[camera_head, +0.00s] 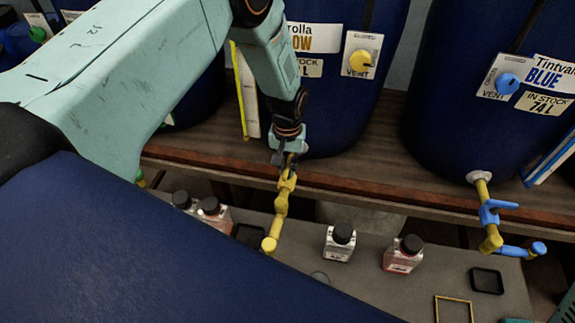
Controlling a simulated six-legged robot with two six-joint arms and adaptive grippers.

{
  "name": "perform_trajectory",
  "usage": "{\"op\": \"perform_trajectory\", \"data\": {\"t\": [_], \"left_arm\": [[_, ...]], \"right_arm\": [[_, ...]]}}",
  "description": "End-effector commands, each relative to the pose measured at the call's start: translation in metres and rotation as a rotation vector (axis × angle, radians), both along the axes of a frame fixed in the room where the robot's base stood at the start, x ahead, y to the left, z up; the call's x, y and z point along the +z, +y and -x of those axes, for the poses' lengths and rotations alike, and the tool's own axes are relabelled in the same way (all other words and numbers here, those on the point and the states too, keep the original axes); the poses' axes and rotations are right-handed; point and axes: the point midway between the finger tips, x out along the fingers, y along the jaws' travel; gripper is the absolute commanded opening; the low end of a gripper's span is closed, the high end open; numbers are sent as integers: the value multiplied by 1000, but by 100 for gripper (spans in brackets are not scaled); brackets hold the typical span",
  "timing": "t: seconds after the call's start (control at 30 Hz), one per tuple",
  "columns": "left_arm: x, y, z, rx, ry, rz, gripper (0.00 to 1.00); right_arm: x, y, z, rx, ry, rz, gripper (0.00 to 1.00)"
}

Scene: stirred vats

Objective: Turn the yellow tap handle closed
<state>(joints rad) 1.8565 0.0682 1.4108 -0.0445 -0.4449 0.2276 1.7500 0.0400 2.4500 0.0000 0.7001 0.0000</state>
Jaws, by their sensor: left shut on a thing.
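The yellow tap (281,205) hangs in front of the shelf edge, below the dark blue vat (345,100) labelled yellow. Its spout slants down to the left and ends in a round yellow end (269,244). My left gripper (287,160) reaches down from above and is shut on the yellow tap handle at the top of the tap. The fingers and wrist cover most of the handle, so its exact angle cannot be told. My right gripper does not show.
A blue tap (490,213) juts from the right vat (480,110). Bottles with black caps stand on the grey surface below, including a white one (339,243) and a pink one (403,255). The wooden shelf edge (370,190) runs behind the yellow tap.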

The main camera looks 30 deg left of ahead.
Motion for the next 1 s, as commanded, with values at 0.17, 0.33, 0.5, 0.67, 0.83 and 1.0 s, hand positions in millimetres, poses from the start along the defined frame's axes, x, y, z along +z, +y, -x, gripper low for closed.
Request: {"op": "perform_trajectory", "data": {"t": [0.17, 0.33, 0.5, 0.67, 0.83, 1.0], "left_arm": [[0, 0, 1, -29, 3, 0, 0], [0, 0, 1, -109, 3, 0, 0], [0, 0, 1, -243, 3, 1, 0], [0, 0, 1, -394, 3, 1, 0], [0, 0, 1, -555, 4, 2, 0], [0, 0, 1, -717, 4, 2, 0]], "right_arm": [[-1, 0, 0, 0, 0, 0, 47], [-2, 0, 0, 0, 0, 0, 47], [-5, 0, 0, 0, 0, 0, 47], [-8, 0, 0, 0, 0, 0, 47], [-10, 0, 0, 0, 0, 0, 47], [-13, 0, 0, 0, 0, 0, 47]]}}
